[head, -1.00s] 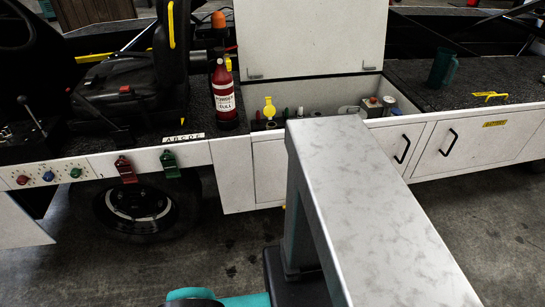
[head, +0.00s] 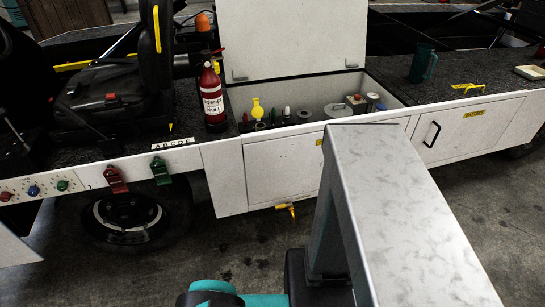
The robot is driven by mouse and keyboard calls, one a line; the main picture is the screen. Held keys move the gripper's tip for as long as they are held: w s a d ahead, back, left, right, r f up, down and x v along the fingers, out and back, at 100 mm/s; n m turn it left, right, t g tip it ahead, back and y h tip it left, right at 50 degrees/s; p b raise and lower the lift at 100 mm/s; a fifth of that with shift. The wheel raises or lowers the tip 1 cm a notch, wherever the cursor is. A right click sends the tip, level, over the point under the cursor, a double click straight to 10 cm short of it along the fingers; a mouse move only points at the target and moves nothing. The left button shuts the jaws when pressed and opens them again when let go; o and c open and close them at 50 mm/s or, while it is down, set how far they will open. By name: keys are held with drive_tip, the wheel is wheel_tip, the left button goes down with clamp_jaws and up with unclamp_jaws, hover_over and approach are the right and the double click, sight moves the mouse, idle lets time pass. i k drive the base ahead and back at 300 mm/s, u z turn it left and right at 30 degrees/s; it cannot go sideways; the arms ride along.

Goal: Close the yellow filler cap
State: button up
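The yellow filler cap (head: 257,107) shows in the head view, inside the open compartment of the loader near its left front corner. It stands up as a rounded yellow flap and looks open. The filler neck under it is too small and dark to make out. My gripper is not in view; only grey and teal parts of my own body show at the bottom and right.
A raised white lid (head: 292,40) stands behind the compartment. A red fire extinguisher (head: 213,100) stands just left of the cap. Several fittings sit to the cap's right. A yellow tap (head: 288,209) sticks out below the front panel. A green mug (head: 422,64) stands on the right deck.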

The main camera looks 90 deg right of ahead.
sight(257, 111)
drive_tip(key=u, duration=0.1)
drive_tip(key=k, duration=0.2)
drive_tip(key=z, duration=2.3)
drive_tip(key=i, duration=0.5)
drive_tip(key=z, duration=0.1)
